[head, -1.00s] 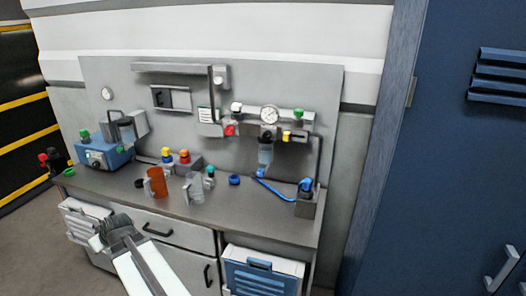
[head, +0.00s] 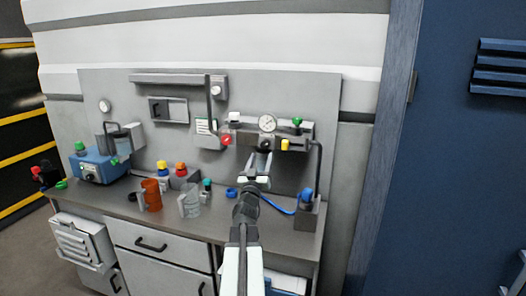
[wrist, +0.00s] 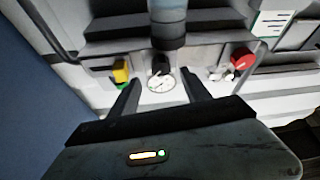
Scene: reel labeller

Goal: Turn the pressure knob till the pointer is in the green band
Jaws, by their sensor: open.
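The round white pressure gauge (head: 267,123) is on the panel's pipe unit. A small black knob (head: 264,145) sits just below it; I take it for the pressure knob. My gripper (head: 259,166) is in front of and below the knob, jaws open and empty. In the wrist view, the gauge (wrist: 161,84) and black knob (wrist: 160,66) appear between the two spread fingers (wrist: 159,78), with no visible contact. The pointer's position and any green band are too small to make out. My gripper hides the clear bowl under the regulator in the head view.
A red knob (head: 226,140) is left of the black one; a yellow knob (head: 285,145) and green cap (head: 297,122) are right. An orange jug (head: 151,194) and clear jug (head: 190,202) stand on the bench. A blue hose (head: 277,206) runs right.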

